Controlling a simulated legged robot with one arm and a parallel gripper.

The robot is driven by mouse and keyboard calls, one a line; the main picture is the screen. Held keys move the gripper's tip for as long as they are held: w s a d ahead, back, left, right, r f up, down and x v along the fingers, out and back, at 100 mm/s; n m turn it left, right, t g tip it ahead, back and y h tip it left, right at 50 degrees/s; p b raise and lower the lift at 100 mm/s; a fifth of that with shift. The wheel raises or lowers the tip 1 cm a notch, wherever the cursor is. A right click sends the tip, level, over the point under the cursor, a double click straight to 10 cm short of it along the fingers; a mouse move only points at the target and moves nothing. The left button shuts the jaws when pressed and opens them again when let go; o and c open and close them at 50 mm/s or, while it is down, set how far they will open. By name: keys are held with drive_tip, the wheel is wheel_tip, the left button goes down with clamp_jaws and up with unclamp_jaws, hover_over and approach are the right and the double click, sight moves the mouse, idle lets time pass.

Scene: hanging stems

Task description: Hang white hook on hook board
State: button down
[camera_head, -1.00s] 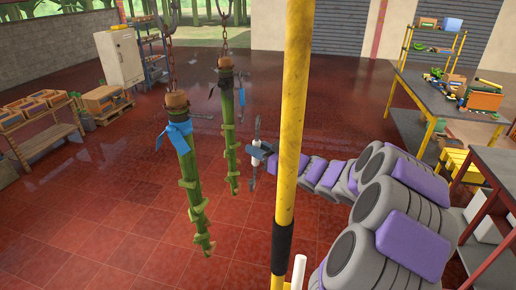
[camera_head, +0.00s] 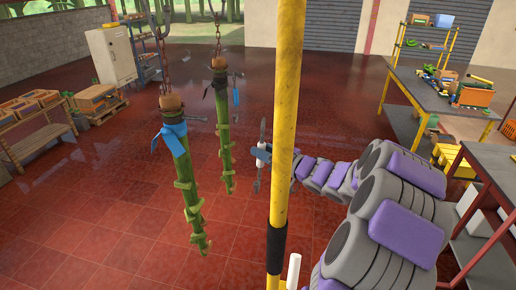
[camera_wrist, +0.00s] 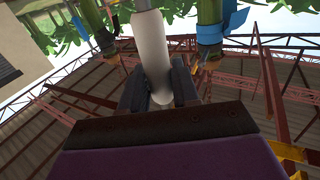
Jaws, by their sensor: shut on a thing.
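The white hook (camera_head: 261,156) has a white handle and thin grey ends above and below. In the head view the pole hides part of my gripper and wrist. I cannot make out a hook board in either view.
Two green stems (camera_head: 187,185) (camera_head: 223,135) with blue ties hang on chains to the left of the hook. The yellow pole (camera_head: 287,110) stands close in front. Tables with tools (camera_head: 450,95) stand at right, crates (camera_head: 30,105) at left. Red floor between is open.

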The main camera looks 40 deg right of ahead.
drive_tip(key=shift+s+d+r+p, duration=0.1)
drive_tip(key=shift+s+d+p, duration=0.45)
drive_tip(key=shift+s+d, duration=0.4)
drive_tip(key=shift+s+d+p, duration=0.5)
drive_tip(key=shift+s+d, duration=0.15)
drive_tip(key=shift+s, duration=0.5)
